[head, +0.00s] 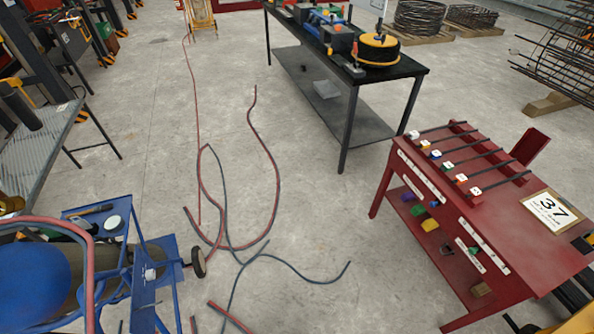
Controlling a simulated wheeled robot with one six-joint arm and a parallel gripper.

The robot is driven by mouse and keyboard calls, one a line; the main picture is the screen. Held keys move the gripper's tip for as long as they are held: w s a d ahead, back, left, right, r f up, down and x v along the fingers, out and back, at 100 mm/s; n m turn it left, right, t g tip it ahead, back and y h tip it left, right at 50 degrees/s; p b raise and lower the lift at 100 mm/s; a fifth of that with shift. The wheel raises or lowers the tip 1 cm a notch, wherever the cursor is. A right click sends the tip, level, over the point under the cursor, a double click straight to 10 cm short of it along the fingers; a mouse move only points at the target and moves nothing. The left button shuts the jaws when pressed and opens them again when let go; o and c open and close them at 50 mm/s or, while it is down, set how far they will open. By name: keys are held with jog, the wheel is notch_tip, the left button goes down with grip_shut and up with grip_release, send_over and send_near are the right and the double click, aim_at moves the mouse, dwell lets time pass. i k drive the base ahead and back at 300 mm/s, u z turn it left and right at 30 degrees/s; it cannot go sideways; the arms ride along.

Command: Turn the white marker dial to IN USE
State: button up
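A red bench (500,220) stands at the right in the head view. Along its left edge is a row of several small coloured markers, each at the end of a dark bar. The farthest marker (413,135) looks white and is probably the white marker dial; its setting is too small to read. White label strips (422,177) run along the bench's front, and their lettering cannot be read. My gripper is not seen in this view, and nothing is seen touching the markers.
A card marked 37 (549,208) lies on the red bench. A black table (400,70) with tools and a cable reel stands behind. Red and dark hoses (270,180) trail over the floor. A blue cart (140,265) is at lower left.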

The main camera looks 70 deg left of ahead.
aim_at(150, 275)
jog(key=u, duration=3.7)
jog(key=k, duration=0.55)
jog(key=z, duration=0.75)
jog(key=i, duration=0.5)
jog(key=u, duration=0.9)
jog(key=i, duration=0.7)
jog(key=u, duration=0.8)
